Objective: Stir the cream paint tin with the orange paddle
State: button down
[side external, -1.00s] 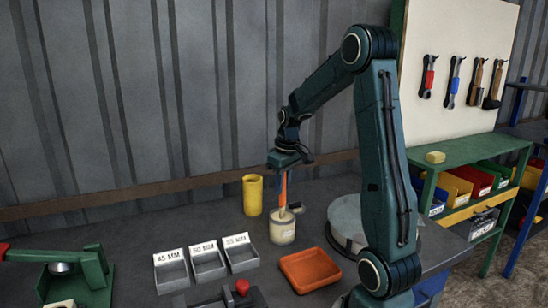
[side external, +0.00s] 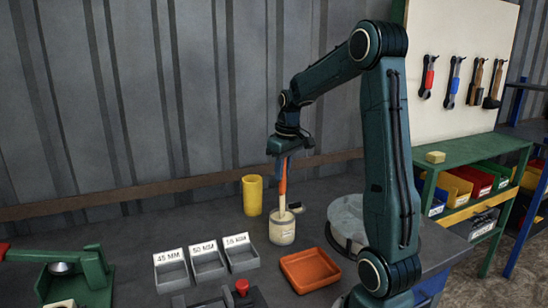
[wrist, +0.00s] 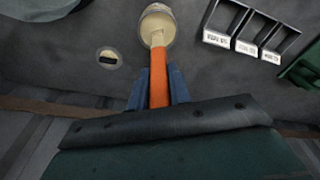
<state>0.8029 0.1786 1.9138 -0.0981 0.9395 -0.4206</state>
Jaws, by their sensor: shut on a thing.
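The cream paint tin (side external: 282,231) stands upright on the dark bench, and its open mouth (wrist: 157,25) shows at the top of the wrist view. My gripper (side external: 282,168) is above the tin, shut on the orange paddle (side external: 283,183). The paddle hangs nearly upright, and its pale lower part reaches the tin's mouth. How deep its end sits is hidden. In the wrist view the paddle (wrist: 158,75) runs from between my blue fingers to the tin's mouth.
A yellow cup (side external: 252,196) stands behind left of the tin. Three labelled grey trays (side external: 208,267) lie to the left, an orange tray (side external: 310,271) in front right. A pale disc with a dark bar (wrist: 109,58) lies near the tin. A green press (side external: 92,275) stands far left.

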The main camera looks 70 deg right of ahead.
jog(key=shift+r, duration=1.7)
jog(key=shift+r, duration=2.6)
